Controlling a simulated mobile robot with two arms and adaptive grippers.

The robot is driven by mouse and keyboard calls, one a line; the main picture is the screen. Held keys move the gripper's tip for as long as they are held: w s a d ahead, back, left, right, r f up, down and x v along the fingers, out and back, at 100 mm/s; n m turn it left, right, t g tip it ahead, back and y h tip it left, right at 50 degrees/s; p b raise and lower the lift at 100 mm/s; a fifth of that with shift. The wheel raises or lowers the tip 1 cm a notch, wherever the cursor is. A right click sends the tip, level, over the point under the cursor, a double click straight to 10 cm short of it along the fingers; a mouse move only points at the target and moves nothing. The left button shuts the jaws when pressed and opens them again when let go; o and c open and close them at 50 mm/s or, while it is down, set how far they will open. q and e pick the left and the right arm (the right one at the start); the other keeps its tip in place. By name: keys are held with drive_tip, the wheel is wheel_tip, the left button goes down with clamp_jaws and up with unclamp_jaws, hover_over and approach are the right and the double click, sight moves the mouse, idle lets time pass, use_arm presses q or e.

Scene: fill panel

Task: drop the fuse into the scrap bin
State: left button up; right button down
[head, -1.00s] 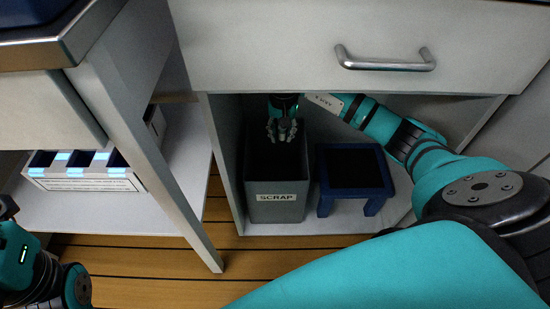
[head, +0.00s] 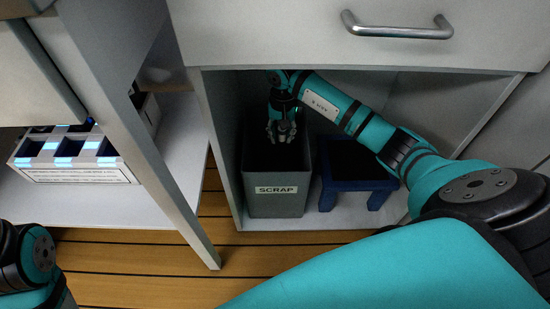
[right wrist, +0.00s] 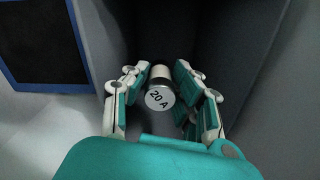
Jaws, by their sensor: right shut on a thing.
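The fuse (right wrist: 160,92) is a short cylinder with a silvery end cap marked "20 A". My right gripper (right wrist: 161,88) is shut on it, with one finger on each side. In the head view my right gripper (head: 281,132) points down over the opening of the grey scrap bin (head: 276,196), which bears a "SCRAP" label. The fuse cannot be made out in the head view. In the right wrist view the bin's dark inside and grey wall (right wrist: 262,75) surround the fuse. My left arm shows at the lower left of the head view, but its fingers are out of frame.
The bin stands in an open cabinet under a drawer with a metal handle (head: 397,29). A dark blue stool-like stand (head: 355,187) is close beside the bin on the right.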

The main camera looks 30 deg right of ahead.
drive_tip(key=c, duration=1)
unclamp_jaws()
drive_tip(key=shift+r, duration=0.1)
wheel_tip(320, 180, up, 7)
drive_tip(key=shift+r, duration=0.2)
drive_tip(key=shift+f, duration=0.1)
